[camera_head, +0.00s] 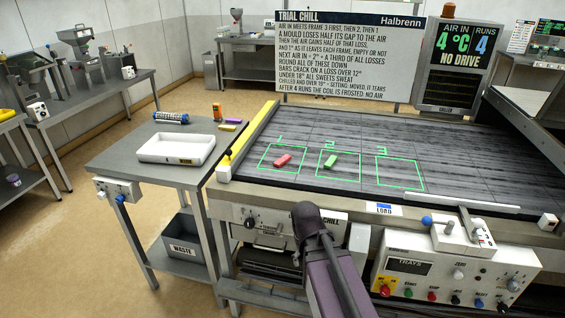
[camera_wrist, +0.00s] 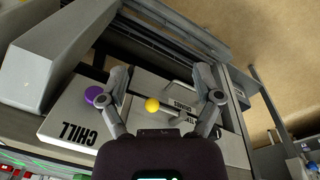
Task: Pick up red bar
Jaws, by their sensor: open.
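The red bar (camera_head: 283,160) lies flat in the green frame marked 1 on the dark belt (camera_head: 460,165) in the head view. A green bar (camera_head: 331,161) lies in frame 2; frame 3 (camera_head: 400,173) is empty. My gripper (camera_wrist: 162,80) is open and empty in the wrist view, its two fingers spread apart over the CHILL panel front. In the head view my arm rises from the bottom, nearer than the bars; its fingers cannot be made out there. I cannot make out the red bar clearly in the wrist view.
A yellow rail (camera_head: 250,131) edges the belt's left side. The TRAYS control box (camera_head: 455,268) stands at front right. A yellow knob (camera_wrist: 152,105) shows between my fingers.

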